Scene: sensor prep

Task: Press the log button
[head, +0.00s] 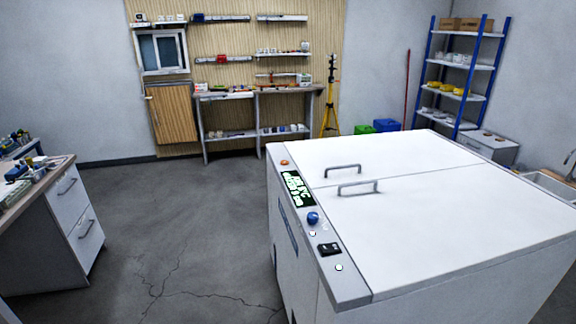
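A large white chest-like machine (440,230) fills the right foreground. A grey control strip runs along its left top edge. On the strip, from far to near, are an orange button (284,162), a lit green-and-black display (297,187), a blue knob (313,218), a small white button (312,233), a black switch block (329,249) and another small white button (338,267). No label that I can read tells which one is the log button. The display text is too small to read surely. My gripper is not in view.
Two handles (343,169) (358,187) stand up from the machine's lid. A white drawer cabinet (70,215) is at the left. A workbench (258,93), a yellow tripod (331,100) and blue shelving (460,75) stand behind. The cracked grey floor (190,230) between is clear.

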